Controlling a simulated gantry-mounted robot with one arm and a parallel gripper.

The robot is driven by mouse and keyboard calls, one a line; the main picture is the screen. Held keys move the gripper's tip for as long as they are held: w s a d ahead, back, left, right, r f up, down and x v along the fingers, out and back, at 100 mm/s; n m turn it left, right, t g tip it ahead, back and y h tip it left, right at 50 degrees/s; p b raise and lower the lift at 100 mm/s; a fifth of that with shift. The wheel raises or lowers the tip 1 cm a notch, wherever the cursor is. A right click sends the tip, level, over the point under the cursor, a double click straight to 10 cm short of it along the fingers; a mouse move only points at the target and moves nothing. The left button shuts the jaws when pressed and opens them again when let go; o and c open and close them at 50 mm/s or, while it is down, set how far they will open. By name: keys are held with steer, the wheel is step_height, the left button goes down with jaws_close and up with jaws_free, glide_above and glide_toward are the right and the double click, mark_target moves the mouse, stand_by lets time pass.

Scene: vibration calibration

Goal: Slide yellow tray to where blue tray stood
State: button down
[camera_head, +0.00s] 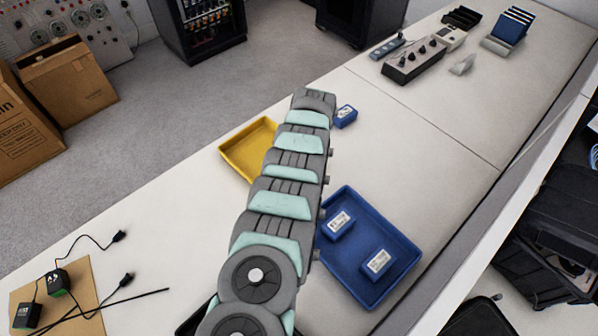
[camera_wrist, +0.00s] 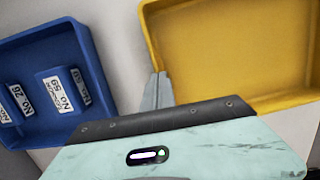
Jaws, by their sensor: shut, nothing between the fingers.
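The yellow tray (camera_head: 243,151) lies on the table left of my arm, partly hidden by it. In the wrist view, the yellow tray (camera_wrist: 235,50) fills the upper right and looks empty where it shows. The blue tray (camera_head: 400,242) stands right of my arm, with two blue boxes in it. The blue tray (camera_wrist: 90,55) is at the left in the wrist view. My gripper (camera_wrist: 159,85) is shut and empty, its fingertips at the yellow tray's left wall. I cannot tell whether they touch it. My arm hides the gripper in the head view.
A small blue box (camera_head: 346,116) lies on the table (camera_head: 420,130) just past my arm. A control box with knobs (camera_head: 413,62) and a blue rack (camera_head: 510,28) stand at the far end. A brown board (camera_head: 88,285) with cables lies at the lower left.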

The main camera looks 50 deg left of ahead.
steer(key=shift+w+d+f, duration=0.1)
steer(key=shift+d+f, duration=0.4)
steer(key=shift+f, duration=0.2)
steer(key=shift+r, duration=0.1)
steer(key=shift+r+p, duration=0.45)
steer(key=shift+p, duration=0.05)
steer(key=shift+s+d+r+p, duration=0.2)
steer(key=shift+r+p, duration=0.1)
steer(key=shift+p, duration=0.05)
steer(key=shift+s+d, duration=0.15)
steer(key=shift+d, duration=0.05)
step_height(320, 180, up, 10)
steer(key=w+a, duration=0.1)
steer(key=w, duration=0.1)
steer(key=shift+w+r+p, duration=0.15)
steer(key=shift+r+p, duration=0.05)
steer(key=shift+p, duration=0.2)
